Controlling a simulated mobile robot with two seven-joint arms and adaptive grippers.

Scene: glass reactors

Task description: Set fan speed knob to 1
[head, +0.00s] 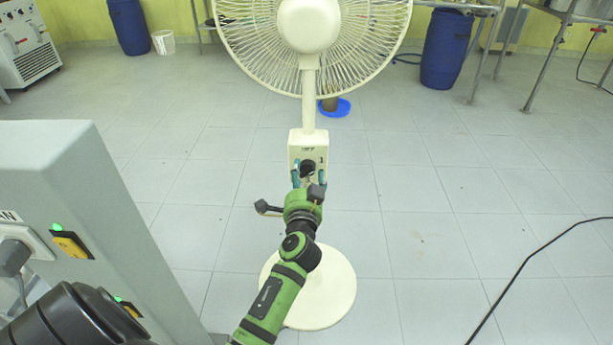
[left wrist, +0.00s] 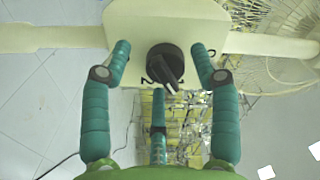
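The cream pedestal fan (head: 309,112) stands upright ahead of me. Its control box (head: 293,148) carries a dark round knob (head: 307,166), partly hidden by my gripper. In the left wrist view the black knob (left wrist: 165,64) has a pale pointer mark on its lower side, and a "2" shows at its lower left. My left gripper (head: 308,177) has green-teal fingers, also seen in the left wrist view (left wrist: 161,50). They are spread open, two at either side of the knob and one below, with gaps visible between them and the knob. My right gripper is not in view.
The fan's round base (head: 330,290) is on the tiled floor under my arm. A grey panel with switches (head: 70,245) stands close at left. A black cable (head: 515,270) runs across the floor at right. Blue barrels (head: 445,48) are at the back.

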